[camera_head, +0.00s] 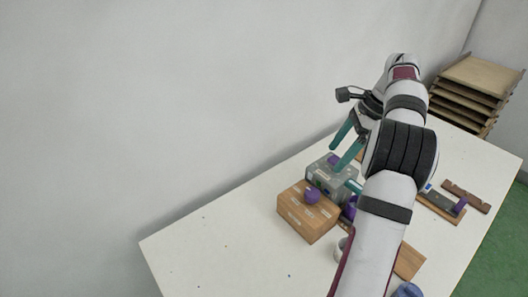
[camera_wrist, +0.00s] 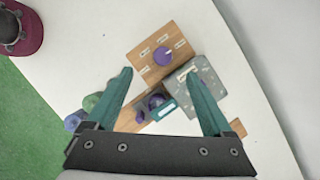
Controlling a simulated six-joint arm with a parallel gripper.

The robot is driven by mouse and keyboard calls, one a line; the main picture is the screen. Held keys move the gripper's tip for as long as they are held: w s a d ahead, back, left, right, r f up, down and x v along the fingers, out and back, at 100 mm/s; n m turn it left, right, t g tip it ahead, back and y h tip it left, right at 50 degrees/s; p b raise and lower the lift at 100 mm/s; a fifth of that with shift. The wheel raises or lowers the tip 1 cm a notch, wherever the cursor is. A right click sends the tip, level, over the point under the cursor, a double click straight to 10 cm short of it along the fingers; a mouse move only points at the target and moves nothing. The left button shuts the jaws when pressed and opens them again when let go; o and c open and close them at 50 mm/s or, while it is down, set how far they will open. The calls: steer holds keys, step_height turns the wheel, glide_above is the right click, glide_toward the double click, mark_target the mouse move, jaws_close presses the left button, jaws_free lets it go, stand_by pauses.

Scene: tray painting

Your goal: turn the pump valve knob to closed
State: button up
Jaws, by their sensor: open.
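A purple knob (camera_head: 312,196) sits on a wooden box (camera_head: 303,222) with small pale labels. The knob (camera_wrist: 162,56) and the box (camera_wrist: 141,49) also show in the wrist view. Behind it, a grey box (camera_head: 319,178) carries another purple part (camera_head: 333,160), partly hidden by my fingers. The labels are too small to read, so I cannot tell which is the pump valve. My gripper (camera_head: 334,159) is open, with teal fingers above the grey box in the head view. In the wrist view my gripper (camera_wrist: 159,73) frames the boxes between its spread fingers, holding nothing.
A teal piece (camera_wrist: 163,110) and a purple round part (camera_wrist: 155,100) stand beside the boxes. A wooden rail with a purple handle (camera_head: 460,204) lies to the right. A stack of wooden trays (camera_head: 478,82) is at the back right. The white table (camera_head: 215,255) is clear at front left.

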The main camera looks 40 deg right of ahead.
mark_target(314, 192)
steer(key=shift+m, duration=0.4)
steer(key=x, duration=0.5)
steer(key=d+x, duration=0.1)
steer(key=x, duration=0.4)
steer(key=s+d+x, duration=0.1)
steer(key=x, duration=0.4)
steer(key=shift+w+a+f, duration=0.1)
steer(key=shift+w+f, duration=0.05)
steer(key=shift+f, duration=0.55)
steer(key=shift+c, duration=0.2)
jaws_close()
